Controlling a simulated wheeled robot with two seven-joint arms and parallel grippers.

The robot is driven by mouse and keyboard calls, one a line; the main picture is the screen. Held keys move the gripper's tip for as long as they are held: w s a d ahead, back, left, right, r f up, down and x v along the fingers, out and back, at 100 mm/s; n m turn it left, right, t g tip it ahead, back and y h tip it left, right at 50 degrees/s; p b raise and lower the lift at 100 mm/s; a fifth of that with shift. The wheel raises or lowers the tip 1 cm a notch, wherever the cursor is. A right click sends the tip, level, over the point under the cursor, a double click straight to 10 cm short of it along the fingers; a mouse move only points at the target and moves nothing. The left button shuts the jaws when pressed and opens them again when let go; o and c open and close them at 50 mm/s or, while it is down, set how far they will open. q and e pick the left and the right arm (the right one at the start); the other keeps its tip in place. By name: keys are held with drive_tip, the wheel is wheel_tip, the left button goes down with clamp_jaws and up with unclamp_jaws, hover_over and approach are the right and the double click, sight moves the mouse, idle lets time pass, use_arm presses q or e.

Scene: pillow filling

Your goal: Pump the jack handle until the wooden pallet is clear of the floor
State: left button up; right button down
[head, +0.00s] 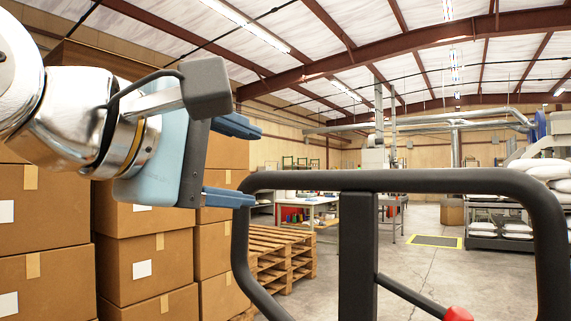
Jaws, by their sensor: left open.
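The jack handle (420,181) is a thick black loop with a central post, standing upright in the foreground of the head view. Its lower part is cut off by the bottom edge. My left gripper (255,166) comes in from the left, open and empty, with two blue fingers pointing right. It appears just above and left of the handle's upper left corner; I cannot tell the depth gap. Wooden pallets (283,240) are stacked behind the handle's left side. No pallet on the jack's forks is visible. My right gripper is out of view.
Tall stacks of cardboard boxes (135,258) fill the left side, close behind my left arm. A red knob (458,314) sits low near the handle. A table (312,201) stands behind. White sacks (545,169) are at right. Open concrete floor (420,268) lies beyond the handle.

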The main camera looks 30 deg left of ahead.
sight(293, 179)
use_arm(q)
drive_tip(key=w, duration=0.4)
drive_tip(key=w+f, duration=0.1)
drive_tip(key=w, duration=0.3)
drive_tip(key=w+d+f, duration=0.1)
drive_tip(key=w, duration=0.3)
drive_tip(key=shift+w+p, duration=0.35)
drive_tip(key=shift+p, duration=0.05)
drive_tip(key=shift+c, duration=0.5)
clamp_jaws()
